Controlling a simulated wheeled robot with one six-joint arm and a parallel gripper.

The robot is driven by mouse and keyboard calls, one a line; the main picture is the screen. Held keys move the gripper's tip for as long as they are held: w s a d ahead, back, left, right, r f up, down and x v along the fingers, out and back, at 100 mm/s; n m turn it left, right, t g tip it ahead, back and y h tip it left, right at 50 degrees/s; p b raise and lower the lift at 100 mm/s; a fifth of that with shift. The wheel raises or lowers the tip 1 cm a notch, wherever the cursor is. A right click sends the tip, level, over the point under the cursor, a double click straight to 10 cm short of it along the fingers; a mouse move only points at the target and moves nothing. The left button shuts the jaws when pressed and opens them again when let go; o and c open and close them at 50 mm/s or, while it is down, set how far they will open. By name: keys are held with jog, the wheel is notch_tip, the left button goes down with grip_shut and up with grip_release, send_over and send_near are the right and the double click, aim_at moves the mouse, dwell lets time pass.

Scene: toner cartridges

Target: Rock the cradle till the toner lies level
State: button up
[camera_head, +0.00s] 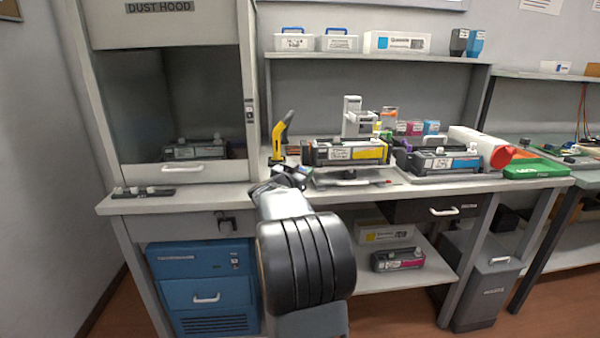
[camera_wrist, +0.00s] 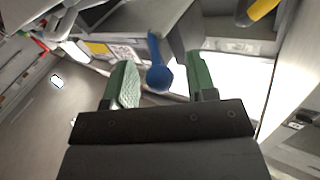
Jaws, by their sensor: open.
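A black toner cartridge with a yellow band and a white label (camera_head: 348,153) lies on a low grey cradle (camera_head: 345,180) on the bench. Part of its yellow and white labels also shows in the wrist view (camera_wrist: 97,47). My gripper (camera_head: 290,172) is at the bench's front edge, left of the cradle. In the wrist view its two green fingers (camera_wrist: 164,82) are open. A blue round-ended handle (camera_wrist: 159,76) shows between them in the picture, with gaps on both sides; I cannot tell its depth. The toner inside the cartridge is not visible.
A yellow-and-black tool (camera_head: 281,134) stands left of the cradle. The dust hood (camera_head: 170,90) stands left, with a dark cartridge inside.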

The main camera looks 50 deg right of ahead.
grip_shut()
dwell(0.5)
